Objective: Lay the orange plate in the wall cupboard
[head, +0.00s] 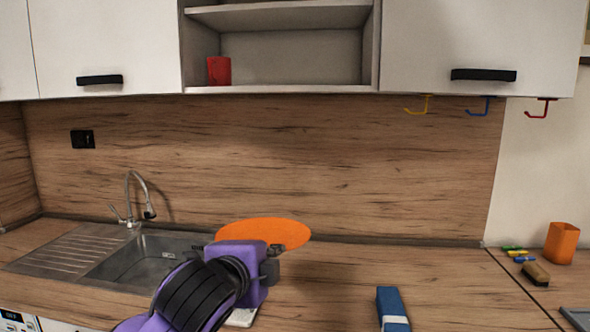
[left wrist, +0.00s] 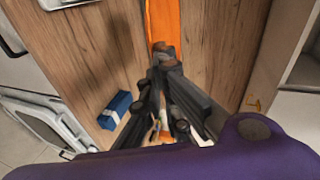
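The orange plate (head: 262,231) is up off the counter, in front of the wood splashback, and looks like a thin tilted ellipse in the head view. My left gripper (head: 274,254) is at its near edge and appears shut on it. In the left wrist view the fingers (left wrist: 163,55) come together at the orange strip of the plate (left wrist: 162,20); the exact contact is partly hidden. The open wall cupboard (head: 285,89) is above, with a lower compartment and a shelf over it. My right gripper is not in view.
A red cup (head: 219,70) stands at the left of the lower compartment; its middle and right are free. Closed doors flank the opening. A sink and tap (head: 135,200) are at left, a blue box (head: 392,308) in front, and an orange cup (head: 561,243) at right.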

